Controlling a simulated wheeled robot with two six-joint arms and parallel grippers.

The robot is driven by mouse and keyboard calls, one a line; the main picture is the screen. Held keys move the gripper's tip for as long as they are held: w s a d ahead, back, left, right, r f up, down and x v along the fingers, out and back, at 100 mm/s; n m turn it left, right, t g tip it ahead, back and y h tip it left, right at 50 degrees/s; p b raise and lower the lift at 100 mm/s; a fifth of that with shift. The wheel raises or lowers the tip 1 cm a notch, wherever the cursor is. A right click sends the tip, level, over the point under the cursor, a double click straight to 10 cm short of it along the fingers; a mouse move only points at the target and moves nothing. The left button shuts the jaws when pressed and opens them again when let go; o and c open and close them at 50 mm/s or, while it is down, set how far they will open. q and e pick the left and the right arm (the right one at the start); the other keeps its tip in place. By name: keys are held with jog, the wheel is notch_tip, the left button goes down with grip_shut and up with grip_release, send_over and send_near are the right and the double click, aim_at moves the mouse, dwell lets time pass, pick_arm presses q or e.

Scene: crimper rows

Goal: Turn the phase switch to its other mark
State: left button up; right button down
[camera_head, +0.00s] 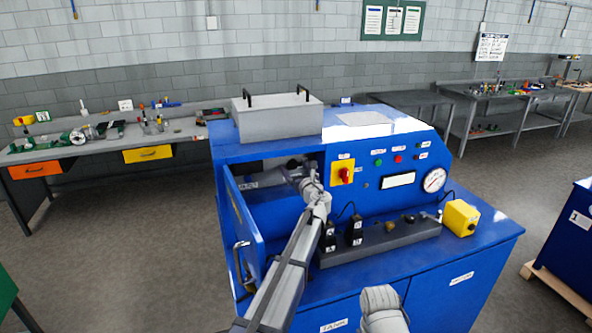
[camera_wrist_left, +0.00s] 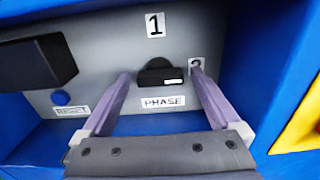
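The phase switch (camera_wrist_left: 160,72) is a black knob with a bar handle on a grey panel inside the blue machine. Its handle lies level, with its white mark at the right end, toward the 2 label (camera_wrist_left: 196,66). The 1 label (camera_wrist_left: 155,25) is above the knob and the PHASE label (camera_wrist_left: 163,102) below. My left gripper (camera_wrist_left: 161,76) is open, its fingers on either side of the knob with gaps showing. The right finger partly covers the 2. In the head view my left arm reaches into the compartment, where the switch is hidden. My right gripper is out of view.
A black block (camera_wrist_left: 38,62) and a blue RESET button (camera_wrist_left: 60,97) are left of the switch. The open blue door (camera_head: 243,222) stands left of my arm. A red handle on a yellow plate (camera_head: 335,179) and a gauge (camera_head: 434,180) are on the machine's front.

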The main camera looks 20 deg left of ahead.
pick_arm(q)
jog(key=c, duration=1.3)
jog(key=shift+o, duration=0.2)
jog(key=shift+n, duration=0.3)
jog(key=n, duration=0.3)
jog(key=shift+n, duration=0.3)
jog(key=n, duration=0.4)
jog(key=shift+n, duration=0.3)
jog(key=n, duration=0.4)
jog(key=shift+n, duration=2.5)
